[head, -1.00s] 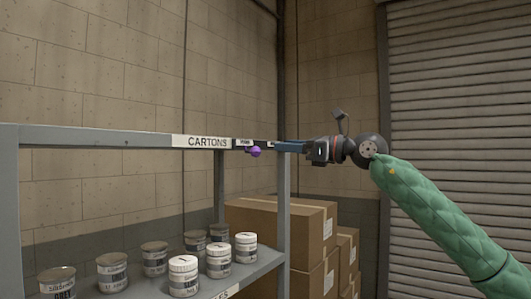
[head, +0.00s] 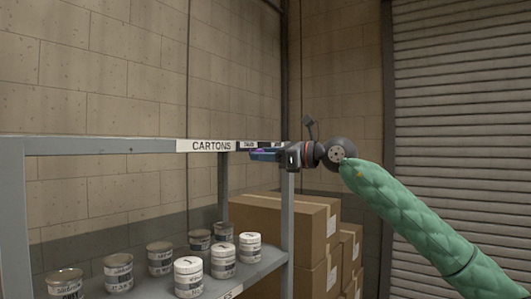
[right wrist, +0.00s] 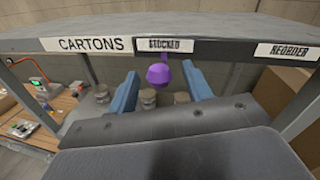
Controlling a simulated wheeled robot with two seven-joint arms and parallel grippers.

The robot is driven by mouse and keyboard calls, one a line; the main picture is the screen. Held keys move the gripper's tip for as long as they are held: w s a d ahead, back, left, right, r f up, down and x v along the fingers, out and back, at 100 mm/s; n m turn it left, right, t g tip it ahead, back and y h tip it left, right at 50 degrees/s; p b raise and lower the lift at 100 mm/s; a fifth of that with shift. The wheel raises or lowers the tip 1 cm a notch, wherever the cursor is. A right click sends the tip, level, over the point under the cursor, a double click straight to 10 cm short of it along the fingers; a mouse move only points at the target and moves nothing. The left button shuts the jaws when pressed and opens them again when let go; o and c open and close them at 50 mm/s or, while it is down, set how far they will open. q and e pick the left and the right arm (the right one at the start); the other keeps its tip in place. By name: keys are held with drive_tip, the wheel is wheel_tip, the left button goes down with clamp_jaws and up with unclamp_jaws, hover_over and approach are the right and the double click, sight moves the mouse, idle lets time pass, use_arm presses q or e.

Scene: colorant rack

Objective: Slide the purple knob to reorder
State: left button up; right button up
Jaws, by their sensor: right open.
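The purple knob (right wrist: 159,75) hangs from the slide track on the shelf's front edge, below the "STOCKED" label (right wrist: 165,45). The "REORDER" label (right wrist: 288,51) is farther right on the same edge in the right wrist view. My right gripper (right wrist: 160,90) is open, with one blue finger on each side of the knob. A visible gap separates the knob from each finger. In the head view the right gripper (head: 265,154) covers most of the knob at the rail's right part. My left gripper is not in view.
The grey shelf rail (head: 100,145) carries a "CARTONS" label (head: 211,146). Several paint cans (head: 188,277) stand on the shelf below. Cardboard boxes (head: 300,225) are stacked behind the right post (head: 287,210). A roller shutter (head: 460,100) is at the right.

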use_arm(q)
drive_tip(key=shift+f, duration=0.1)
use_arm(e)
drive_tip(key=shift+a, duration=0.1)
